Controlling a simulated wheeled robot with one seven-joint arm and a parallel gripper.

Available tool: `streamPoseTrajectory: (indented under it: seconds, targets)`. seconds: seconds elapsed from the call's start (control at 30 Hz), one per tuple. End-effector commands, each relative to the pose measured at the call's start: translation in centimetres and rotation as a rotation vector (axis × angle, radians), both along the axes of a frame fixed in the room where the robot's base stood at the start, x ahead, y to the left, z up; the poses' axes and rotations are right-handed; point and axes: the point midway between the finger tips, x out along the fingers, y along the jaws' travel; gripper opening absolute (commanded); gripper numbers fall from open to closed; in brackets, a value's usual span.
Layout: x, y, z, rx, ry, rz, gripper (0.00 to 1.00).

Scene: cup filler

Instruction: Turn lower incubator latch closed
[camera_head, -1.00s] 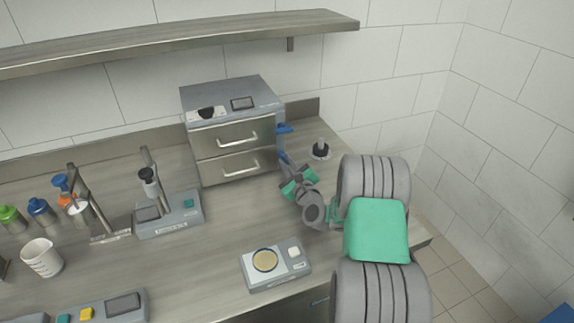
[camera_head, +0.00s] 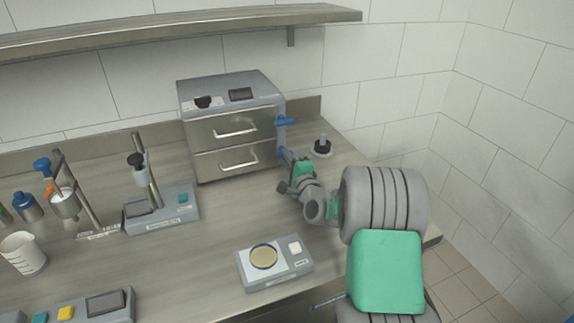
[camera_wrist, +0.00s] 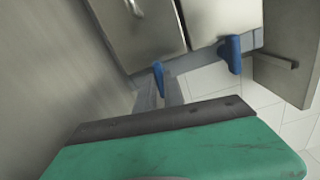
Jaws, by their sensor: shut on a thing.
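The incubator (camera_head: 232,118) is a grey box with two handled drawers at the back of the bench. Its upper blue latch (camera_head: 285,121) is on the right side and sticks out to the right. The lower blue latch (camera_head: 281,152) is below it, partly hidden by my fingers. In the wrist view the lower latch (camera_wrist: 158,76) shows at my fingertips, and the upper latch (camera_wrist: 231,55) is farther right and apart from them. My gripper (camera_head: 287,158) is at the lower right corner of the incubator, shut on the lower latch.
A black-based post (camera_head: 322,147) stands close to the right of my gripper. A small scale with a round dish (camera_head: 264,257) is in front. A stirrer stand (camera_head: 160,207) is left of the incubator. The bench between them is clear.

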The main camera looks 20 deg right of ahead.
Motion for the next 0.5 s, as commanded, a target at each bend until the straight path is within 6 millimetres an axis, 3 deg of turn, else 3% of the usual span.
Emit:
streamPoseTrajectory:
  seconds: [0.5]
  targets:
    - [-0.01,0.1,-0.16,-0.148,0.002,0.002,0.0]
